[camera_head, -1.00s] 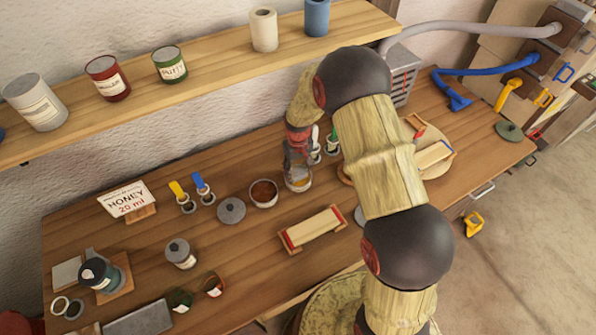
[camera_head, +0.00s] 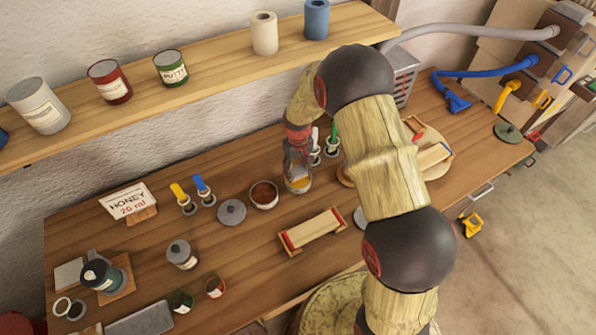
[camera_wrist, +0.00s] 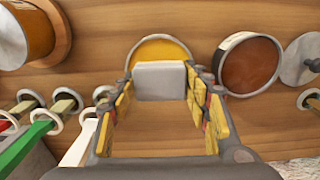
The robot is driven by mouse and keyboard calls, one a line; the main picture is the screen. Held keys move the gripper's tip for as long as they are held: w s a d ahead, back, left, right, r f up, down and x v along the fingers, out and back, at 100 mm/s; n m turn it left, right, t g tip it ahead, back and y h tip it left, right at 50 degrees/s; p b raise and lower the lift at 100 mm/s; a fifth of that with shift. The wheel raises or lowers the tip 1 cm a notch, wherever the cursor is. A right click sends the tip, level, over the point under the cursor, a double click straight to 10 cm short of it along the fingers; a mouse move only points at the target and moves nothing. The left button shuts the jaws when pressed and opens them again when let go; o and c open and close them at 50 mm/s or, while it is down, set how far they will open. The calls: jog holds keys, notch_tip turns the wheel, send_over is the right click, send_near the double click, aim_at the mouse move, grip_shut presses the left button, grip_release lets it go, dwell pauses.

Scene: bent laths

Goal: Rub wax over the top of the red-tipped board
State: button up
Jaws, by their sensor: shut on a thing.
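The red-tipped board (camera_head: 312,230) is a pale lath with a red piece at each end, lying at the front middle of the bench. My gripper (camera_head: 297,160) is behind and left of it, pointing down at an open tin of yellow wax (camera_head: 298,186). In the wrist view, my gripper (camera_wrist: 160,85) is shut on a pale grey block (camera_wrist: 160,82), whose far end is over the wax tin's near part (camera_wrist: 160,48). I cannot tell whether the block touches the wax. The board is not visible in the wrist view.
A tin of brown paste (camera_head: 264,194) and a grey lid (camera_head: 231,211) lie left of the wax. Upright green (camera_head: 333,132) and white handles stand close right of my gripper. Another pale board (camera_head: 433,154) lies at the right. A shelf (camera_head: 210,75) runs behind.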

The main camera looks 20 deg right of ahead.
aim_at(298, 170)
jog(key=shift+r+p, duration=1.2)
jog(key=shift+r, duration=1.25)
